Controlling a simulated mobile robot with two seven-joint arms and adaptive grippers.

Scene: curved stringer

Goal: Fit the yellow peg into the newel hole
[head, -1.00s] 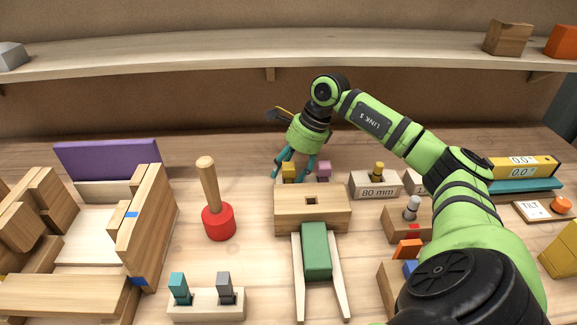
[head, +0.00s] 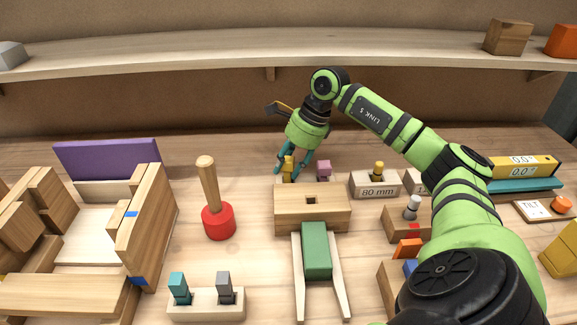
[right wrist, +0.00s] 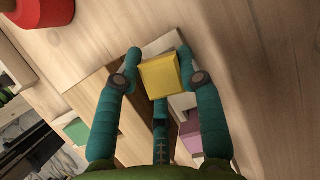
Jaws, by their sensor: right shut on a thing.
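The yellow peg (head: 288,166) is behind the newel block, between the fingers of my right gripper (head: 292,170). In the right wrist view, my right gripper (right wrist: 160,75) is shut on the yellow peg (right wrist: 159,74), with a finger on either side of it. The wooden newel block (head: 312,222) has a dark square hole (head: 311,200) in its top, and nothing is in the hole. A pink peg (head: 323,169) stands just right of the gripper and shows in the right wrist view too (right wrist: 190,135). My left gripper is out of view.
A red mallet (head: 218,222) stands left of the newel block. A green block (head: 316,250) lies in front of it between two pale rails. An 80 mm block (head: 375,187) is to the right. A holder (head: 206,305) with teal and grey pegs is at the front.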

